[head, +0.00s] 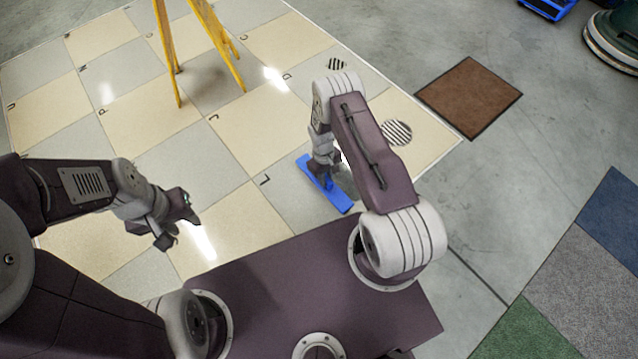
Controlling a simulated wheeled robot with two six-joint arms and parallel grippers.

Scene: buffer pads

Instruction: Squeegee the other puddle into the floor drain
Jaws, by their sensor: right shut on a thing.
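A blue squeegee (338,198) lies low at the tiled floor, slanting from upper left to lower right. My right gripper (322,170) is shut on the squeegee, partly hidden by my arm. A round slatted floor drain (397,133) is right of my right arm, apart from the squeegee. A smaller slatted drain (337,65) lies farther back. My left gripper (179,228) is open and empty over the tiles at the left. No puddle shows clearly; bright patches on the tiles may be light reflections or water, and I cannot tell which.
A yellow stand (236,72) has its legs on the checkered tile floor (85,105). A brown mat (470,95) lies right of the tiles. Blue, grey and green carpet squares (590,285) lie at lower right. A green machine (612,40) stands at the top right corner.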

